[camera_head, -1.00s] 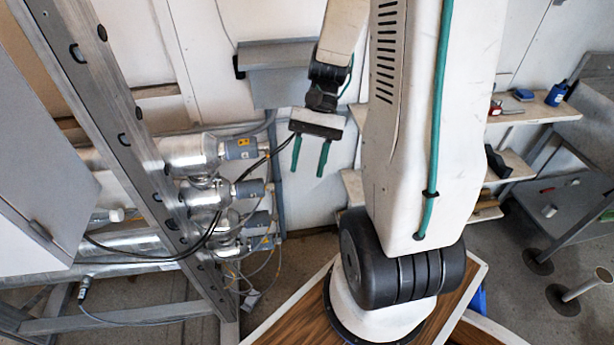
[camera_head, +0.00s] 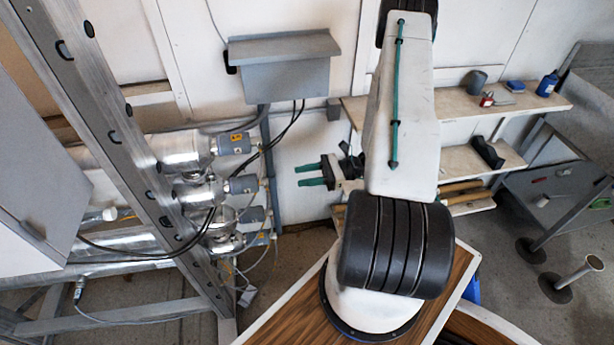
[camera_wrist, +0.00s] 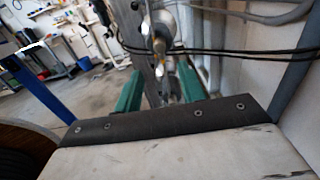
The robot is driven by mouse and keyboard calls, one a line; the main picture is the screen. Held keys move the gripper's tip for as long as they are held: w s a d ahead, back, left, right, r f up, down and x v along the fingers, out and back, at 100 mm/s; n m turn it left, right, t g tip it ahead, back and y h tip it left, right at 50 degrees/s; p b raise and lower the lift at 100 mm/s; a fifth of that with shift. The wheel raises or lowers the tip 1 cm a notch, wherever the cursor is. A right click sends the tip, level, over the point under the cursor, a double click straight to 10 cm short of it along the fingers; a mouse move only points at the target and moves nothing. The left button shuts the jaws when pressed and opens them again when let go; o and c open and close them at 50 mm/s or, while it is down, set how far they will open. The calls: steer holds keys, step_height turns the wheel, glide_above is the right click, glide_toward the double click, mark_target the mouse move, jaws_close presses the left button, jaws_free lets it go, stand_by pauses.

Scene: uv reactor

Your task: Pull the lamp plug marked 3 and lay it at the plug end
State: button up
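Several silver lamp housings with grey plugs stick out to the right of the metal frame in the head view: an upper plug (camera_head: 233,143), one below it (camera_head: 242,184), and lower ones (camera_head: 251,215) partly covered by cables. Yellow labels show on some, but no number is readable, so I cannot tell which is marked 3. My gripper (camera_head: 299,175), with green fingers, is open and empty, right of the plugs and apart from them, pointing left. In the wrist view a lamp end (camera_wrist: 160,28) appears ahead, beyond the open gripper (camera_wrist: 163,75).
A grey box (camera_head: 285,75) hangs on the wall above, with black cables running down to the lamps; they cross the wrist view (camera_wrist: 235,52). A loose cable connector (camera_head: 80,288) lies lower left. Shelves (camera_head: 460,105) with small items stand right. The metal frame (camera_head: 125,150) borders the lamps.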

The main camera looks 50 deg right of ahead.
steer(key=x, duration=1)
steer(key=shift+w+a, duration=0.25)
steer(key=shift+a, duration=0.05)
jaws_close()
steer(key=shift+d, duration=0.1)
steer(key=shift+v, duration=2.5)
steer(key=shift+s, duration=0.1)
